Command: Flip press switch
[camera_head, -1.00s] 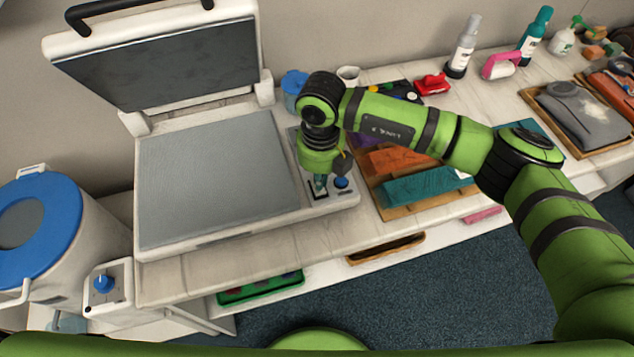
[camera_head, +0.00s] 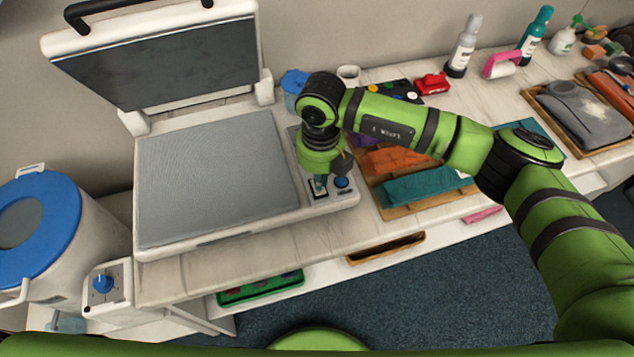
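The heat press (camera_head: 215,175) stands open on the counter, its dark upper plate (camera_head: 160,65) tilted up and its grey lower pad flat. A control panel (camera_head: 345,201) lies along the press's right side, with a blue knob (camera_head: 342,182) and a switch (camera_head: 319,188) in a dark frame. My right gripper (camera_head: 325,178) points down over the panel, at or just above the switch. Its fingers are small and partly hidden by the wrist, so I cannot tell whether they are open or touching the switch. My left gripper is not in view.
A wooden tray (camera_head: 400,212) with folded coloured cloth lies right of the panel, under my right arm. A blue-lidded container (camera_head: 292,82), a white cup (camera_head: 348,75) and a red object (camera_head: 432,84) stand behind. A blue-lidded drum (camera_head: 95,235) is at the left.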

